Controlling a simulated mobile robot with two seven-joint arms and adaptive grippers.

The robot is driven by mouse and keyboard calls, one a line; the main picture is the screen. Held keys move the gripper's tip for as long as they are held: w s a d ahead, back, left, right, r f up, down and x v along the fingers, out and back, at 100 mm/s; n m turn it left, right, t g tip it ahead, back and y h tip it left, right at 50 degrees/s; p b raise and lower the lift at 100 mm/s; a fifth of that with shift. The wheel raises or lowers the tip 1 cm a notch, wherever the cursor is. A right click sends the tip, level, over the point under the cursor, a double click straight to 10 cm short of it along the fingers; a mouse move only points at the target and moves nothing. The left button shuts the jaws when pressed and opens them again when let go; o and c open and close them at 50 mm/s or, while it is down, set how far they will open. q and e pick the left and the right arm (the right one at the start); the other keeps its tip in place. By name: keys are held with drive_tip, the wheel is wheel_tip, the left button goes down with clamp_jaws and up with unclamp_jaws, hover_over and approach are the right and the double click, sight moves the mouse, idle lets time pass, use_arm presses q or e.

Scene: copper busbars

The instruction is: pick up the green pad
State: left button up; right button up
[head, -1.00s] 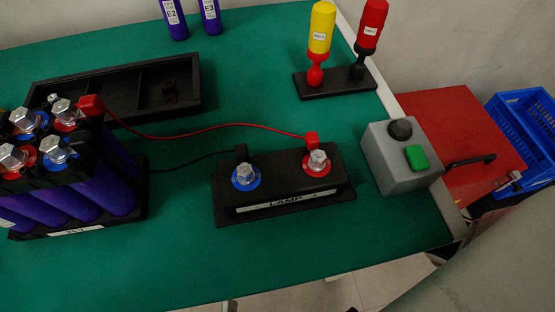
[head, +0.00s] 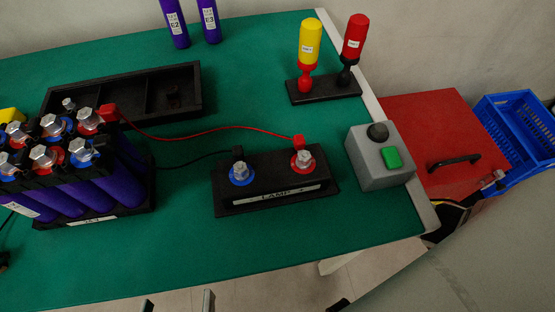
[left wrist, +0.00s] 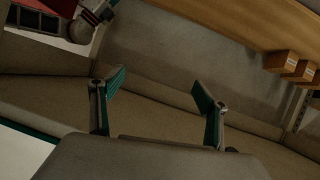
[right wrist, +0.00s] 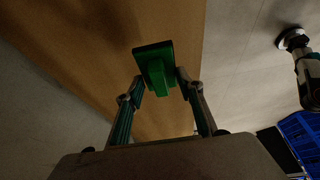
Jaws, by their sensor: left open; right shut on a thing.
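The green pad (right wrist: 158,76) shows in the right wrist view as a green block with a dark plate behind its far end. It sits between the fingertips of my right gripper (right wrist: 161,82), which is shut on it and holds it over a brown surface and pale floor. My right gripper is not in the head view. My left gripper (left wrist: 158,90) is open and empty, with its fingers wide apart in the left wrist view. Its two fingertips (head: 178,304) just show at the bottom edge of the head view, in front of the table.
A red case (head: 425,120) and blue crate (head: 515,125) stand right.

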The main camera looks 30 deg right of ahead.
drive_tip(key=r+p, duration=0.1)
drive_tip(key=r, duration=0.2)
drive_tip(key=w+r+p, duration=0.1)
drive_tip(key=r, duration=0.2)
drive_tip(key=shift+w+r, duration=0.15)
drive_tip(key=shift+r, duration=0.25)
wheel_tip(320, 180, up, 6)
drive_tip(key=p, duration=0.3)
use_arm(q)
drive_tip(key=s+a+f+m+g+y+p, duration=0.1)
drive_tip(key=s+a+f+m+y+p, duration=0.1)
drive_tip(key=a, duration=0.5)
drive_tip(key=shift+f+m, duration=0.3)
drive_tip(key=shift+f, duration=0.25)
use_arm(e)
drive_tip(key=s+d, duration=0.3)
drive_tip(key=d, duration=0.5)
drive_tip(key=s+d, duration=0.3)
drive_tip(key=d, duration=0.6)
drive_tip(key=shift+d+f, duration=0.2)
drive_tip(key=shift+f, duration=0.15)
drive_tip(key=shift+o, duration=1.1)
use_arm(q)
drive_tip(key=shift+r, duration=0.1)
use_arm(e)
drive_tip(key=shift+c, duration=0.6)
drive_tip(key=shift+s, duration=0.15)
